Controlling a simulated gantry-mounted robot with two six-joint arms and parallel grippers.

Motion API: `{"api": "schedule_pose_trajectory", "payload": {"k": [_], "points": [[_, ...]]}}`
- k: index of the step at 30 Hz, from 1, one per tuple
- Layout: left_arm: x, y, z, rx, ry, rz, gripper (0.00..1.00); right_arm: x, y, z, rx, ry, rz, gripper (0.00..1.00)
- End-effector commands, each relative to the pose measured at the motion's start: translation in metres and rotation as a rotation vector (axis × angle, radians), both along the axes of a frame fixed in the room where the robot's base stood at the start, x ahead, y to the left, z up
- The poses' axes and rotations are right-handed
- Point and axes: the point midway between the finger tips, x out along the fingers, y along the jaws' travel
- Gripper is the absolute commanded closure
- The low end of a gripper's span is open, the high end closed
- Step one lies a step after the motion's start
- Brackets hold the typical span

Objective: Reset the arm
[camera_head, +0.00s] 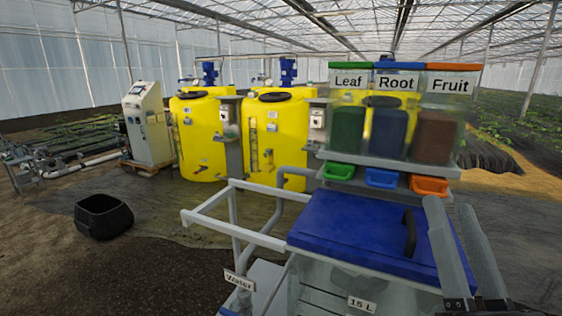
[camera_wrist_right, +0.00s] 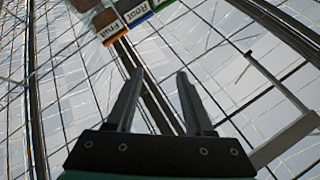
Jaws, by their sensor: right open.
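My right gripper (camera_head: 452,212) is at the lower right of the head view, pointing up, its two fingers apart and empty. It appears in front of the right end of the blue lid (camera_head: 345,225), which has a dark handle (camera_head: 409,233). My left gripper is in neither view.
Leaf (camera_head: 347,115), Root (camera_head: 390,125) and Fruit (camera_head: 437,125) bins stand on a shelf behind the lid, with green, blue and orange trays below. A pale rail frame (camera_head: 230,215) is left of the lid. Yellow tanks (camera_head: 277,130) and a black tub (camera_head: 103,215) stand farther back.

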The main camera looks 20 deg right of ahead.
Motion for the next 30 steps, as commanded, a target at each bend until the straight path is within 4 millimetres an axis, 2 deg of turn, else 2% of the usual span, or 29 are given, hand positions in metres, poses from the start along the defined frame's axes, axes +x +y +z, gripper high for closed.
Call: {"api": "schedule_pose_trajectory", "payload": {"k": [1, 3, 5, 6, 8, 10, 17, 27, 30], "points": [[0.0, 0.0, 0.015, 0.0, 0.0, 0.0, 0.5, -0.004, 0.011, 0.041, -0.023, -0.05, 0.037, 0.47], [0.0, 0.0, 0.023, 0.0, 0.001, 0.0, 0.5, -0.01, 0.028, 0.08, -0.068, -0.108, 0.087, 0.47], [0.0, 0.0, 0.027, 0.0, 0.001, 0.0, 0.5, -0.016, 0.045, 0.11, -0.118, -0.154, 0.13, 0.47], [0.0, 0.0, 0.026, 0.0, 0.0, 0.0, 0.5, -0.021, 0.059, 0.125, -0.173, -0.182, 0.161, 0.47], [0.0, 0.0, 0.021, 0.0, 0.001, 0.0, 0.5, -0.015, 0.081, 0.116, -0.295, -0.157, 0.185, 0.47], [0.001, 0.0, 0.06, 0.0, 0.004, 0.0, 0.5, -0.016, 0.079, 0.156, -0.326, -0.153, 0.146, 0.47], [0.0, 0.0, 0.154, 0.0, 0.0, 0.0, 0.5, -0.015, 0.079, 0.247, -0.323, -0.15, 0.147, 0.47], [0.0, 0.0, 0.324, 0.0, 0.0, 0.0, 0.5, -0.015, 0.078, 0.417, -0.322, -0.15, 0.147, 0.47], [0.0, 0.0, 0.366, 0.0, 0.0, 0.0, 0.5, -0.015, 0.078, 0.459, -0.322, -0.15, 0.147, 0.47]]}}
